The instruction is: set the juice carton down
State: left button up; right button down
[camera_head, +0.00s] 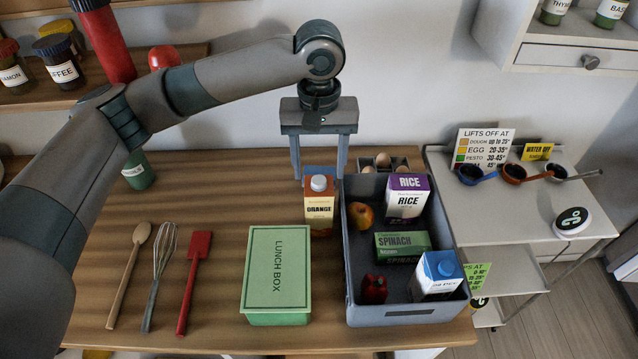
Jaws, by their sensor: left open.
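The juice carton (319,213), orange and white with "ORANGE" on it and a pale cap, stands upright on the wooden table (215,210). It is just left of the grey crate (405,315) and behind the lunch box. My left gripper (319,176) points down at the carton's top, one finger at each side, with the jaws open. Whether the fingers touch the carton I cannot tell. The carton's lower right edge is close to the crate wall. My right gripper is not in view.
The crate holds a rice box (406,199), a spinach box (402,246), a blue-topped carton (437,275) and other food. A green lunch box (277,270) lies in front. Utensils, including a red spatula (194,280), lie left. An egg holder (400,162) stands behind the crate.

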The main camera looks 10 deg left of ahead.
pick_arm(q)
jog(key=shift+r, duration=0.95)
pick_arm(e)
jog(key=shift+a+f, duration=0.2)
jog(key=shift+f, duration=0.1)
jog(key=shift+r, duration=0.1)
